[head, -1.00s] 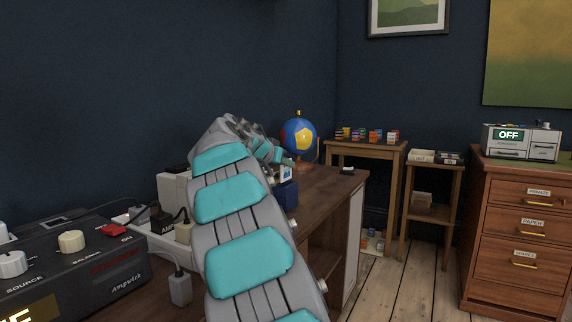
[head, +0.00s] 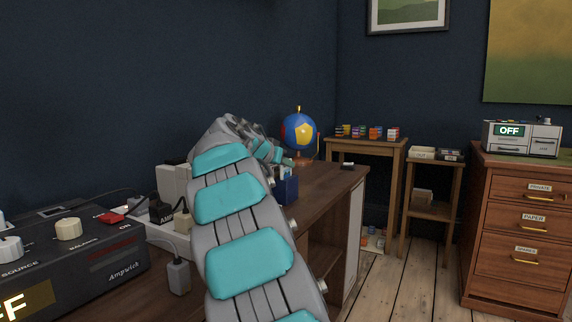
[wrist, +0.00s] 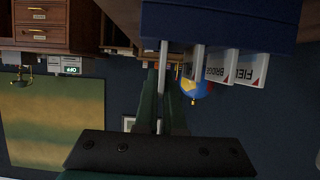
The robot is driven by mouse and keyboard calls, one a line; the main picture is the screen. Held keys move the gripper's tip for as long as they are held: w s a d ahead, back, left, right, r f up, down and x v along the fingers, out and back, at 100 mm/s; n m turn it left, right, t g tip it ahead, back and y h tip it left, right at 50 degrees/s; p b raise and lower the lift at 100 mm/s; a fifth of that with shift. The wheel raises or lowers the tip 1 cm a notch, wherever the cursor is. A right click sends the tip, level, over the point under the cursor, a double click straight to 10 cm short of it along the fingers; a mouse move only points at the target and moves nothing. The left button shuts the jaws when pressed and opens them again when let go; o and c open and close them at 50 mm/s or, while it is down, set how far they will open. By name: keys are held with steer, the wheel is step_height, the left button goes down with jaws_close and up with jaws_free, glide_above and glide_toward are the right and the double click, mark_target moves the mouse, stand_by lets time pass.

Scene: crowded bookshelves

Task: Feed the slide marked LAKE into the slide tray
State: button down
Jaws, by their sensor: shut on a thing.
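The slide tray is a dark blue box on the wooden desk, in the head view (head: 289,190) and, upside down, along the top of the wrist view (wrist: 220,22).
A globe (head: 299,132) stands behind the tray on the desk (head: 325,180). A dark control box (head: 75,255), plugs and cables are at the left. Two small side tables and a drawer cabinet (head: 520,230) stand right, across open floor.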

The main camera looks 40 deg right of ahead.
steer(key=shift+f+b, duration=0.75)
steer(key=shift+f, duration=0.05)
steer(key=c, duration=0.9)
jaws_free()
steer(key=shift+c, duration=0.2)
steer(key=shift+a+r, duration=0.1)
steer(key=v, duration=0.7)
steer(key=shift+a+p, duration=0.25)
steer(key=shift+p, duration=0.05)
steer(key=shift+s, duration=0.25)
